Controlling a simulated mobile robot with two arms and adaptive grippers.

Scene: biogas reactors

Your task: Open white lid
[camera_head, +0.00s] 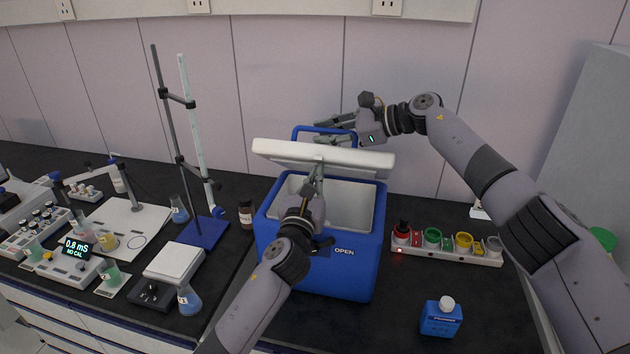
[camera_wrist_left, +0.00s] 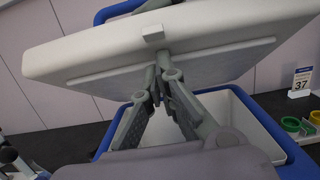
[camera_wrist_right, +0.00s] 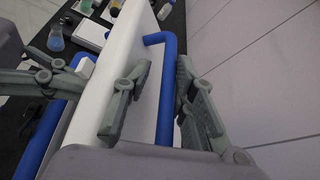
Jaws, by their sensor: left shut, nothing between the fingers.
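A blue cooler box (camera_head: 337,268) marked OPEN stands on the black bench. Its white lid (camera_head: 335,158) is raised off the front rim, and the pale inside (camera_head: 352,203) shows below it. My left gripper (camera_head: 317,168) is shut and empty, with its tips at the lid's underside near the front edge; the left wrist view shows them there (camera_wrist_left: 160,65). A blue handle (camera_head: 312,130) rises behind the lid. My right gripper (camera_head: 328,132) is open at the handle. In the right wrist view its fingers (camera_wrist_right: 163,70) lie on either side of the blue bar, apparently apart from it.
A stand with a burette (camera_head: 193,130), a brown bottle (camera_head: 246,214) and a balance (camera_head: 175,262) are left of the box. A rack of coloured cups (camera_head: 447,247) and a blue bottle (camera_head: 441,318) are to the right. The wall is close behind.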

